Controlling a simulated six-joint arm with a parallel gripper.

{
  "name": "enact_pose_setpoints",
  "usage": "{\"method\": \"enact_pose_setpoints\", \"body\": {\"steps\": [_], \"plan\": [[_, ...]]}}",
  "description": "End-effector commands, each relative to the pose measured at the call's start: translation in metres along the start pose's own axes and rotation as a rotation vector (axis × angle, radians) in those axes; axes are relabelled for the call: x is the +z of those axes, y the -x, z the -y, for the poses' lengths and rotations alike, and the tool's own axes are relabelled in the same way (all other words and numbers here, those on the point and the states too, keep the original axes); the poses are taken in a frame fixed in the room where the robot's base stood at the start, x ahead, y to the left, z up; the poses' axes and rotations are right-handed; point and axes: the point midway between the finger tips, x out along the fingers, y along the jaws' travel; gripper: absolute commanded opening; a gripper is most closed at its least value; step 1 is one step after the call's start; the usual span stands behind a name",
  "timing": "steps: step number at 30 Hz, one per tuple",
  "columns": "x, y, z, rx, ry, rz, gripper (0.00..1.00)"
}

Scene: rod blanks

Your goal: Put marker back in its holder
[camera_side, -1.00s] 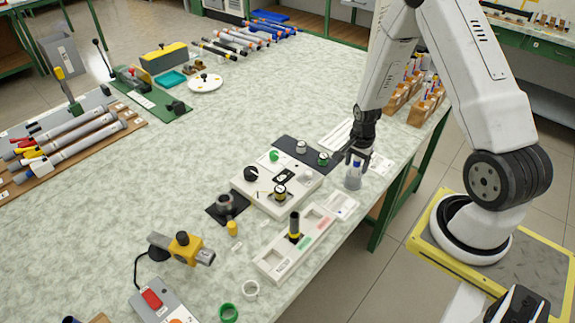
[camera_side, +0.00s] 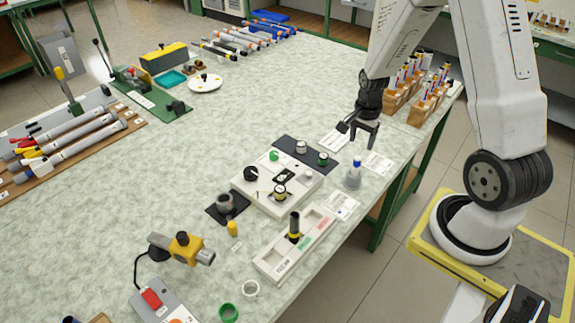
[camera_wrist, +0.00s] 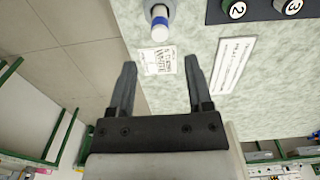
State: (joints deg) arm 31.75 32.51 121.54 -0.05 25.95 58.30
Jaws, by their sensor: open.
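The marker (camera_side: 356,163), white with a blue band, stands upright near the right edge of the table. Its lower part sits in a grey cup-like holder (camera_side: 352,183). In the wrist view the marker (camera_wrist: 160,28) shows end-on at the top, beyond the fingertips, with the holder partly cut off by the frame. My gripper (camera_side: 359,137) is open and empty, above and behind the marker, apart from it. In the wrist view the two fingers of my gripper (camera_wrist: 160,63) are spread with only the table and a printed card between them.
A white fixture (camera_side: 265,190) with knobs and a dark strip (camera_side: 290,146) lie left of the marker. Printed cards (camera_side: 378,163) lie around it. Wooden racks of markers (camera_side: 405,90) stand behind at the table edge. The table's middle is clear.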

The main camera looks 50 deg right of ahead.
Motion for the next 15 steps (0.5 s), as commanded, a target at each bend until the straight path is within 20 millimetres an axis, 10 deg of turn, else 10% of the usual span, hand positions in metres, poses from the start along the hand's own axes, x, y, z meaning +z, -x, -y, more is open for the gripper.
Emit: {"method": "enact_pose_setpoints", "body": {"steps": [15], "plan": [[0.000,0.031,0.000,0.000,0.000,0.000,0.65]]}}
